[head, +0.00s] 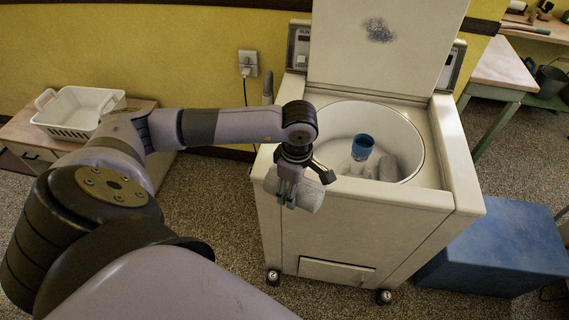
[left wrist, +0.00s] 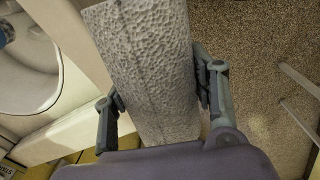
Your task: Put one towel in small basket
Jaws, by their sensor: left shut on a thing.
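My left gripper (head: 290,190) is shut on a rolled grey towel (head: 308,192) just in front of the washer's left front corner. In the left wrist view the towel (left wrist: 150,65) lies between the two fingers (left wrist: 160,95). Another grey rolled towel (head: 388,167) lies in the open washer tub (head: 412,135), beside the blue-topped agitator (head: 362,148). A small white basket (head: 66,131) stands on a low cabinet at the far left. Its inside is only partly visible. My right gripper is not in view.
The washer (head: 345,235) stands on casters with its lid up. A blue box (head: 500,250) sits on the floor to its right. A green-legged table (head: 500,70) is at the back right. Carpeted floor (head: 215,220) is open between cabinet and washer.

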